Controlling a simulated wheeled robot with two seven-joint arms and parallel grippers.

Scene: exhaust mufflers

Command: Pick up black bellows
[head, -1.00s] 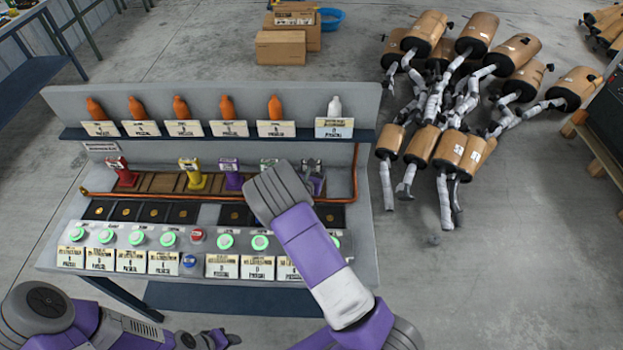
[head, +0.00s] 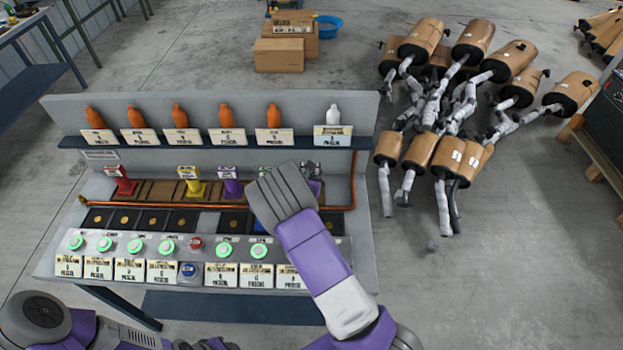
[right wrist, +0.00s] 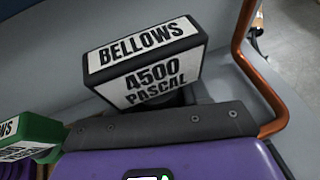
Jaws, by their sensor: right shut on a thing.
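The black bellows (right wrist: 150,62) fills the upper middle of the right wrist view, its white label reading BELLOWS 4500 PASCAL. It is tilted in that picture. My right gripper (right wrist: 165,125) is shut on it low down, below the label; the grip itself is mostly hidden. In the head view my right gripper (head: 282,192) is over the right part of the bench's middle row and hides most of the black bellows (head: 315,187). My left gripper (head: 208,344) is at the bottom edge, partly cut off, away from the bench; its jaws are unclear.
A green bellows (right wrist: 32,137) is close on the left in the wrist view. Red (head: 120,180), yellow (head: 191,181) and purple (head: 230,181) bellows stand along the row. A copper pipe (right wrist: 252,68) runs close on the right. Bottles (head: 178,115) line the shelf above.

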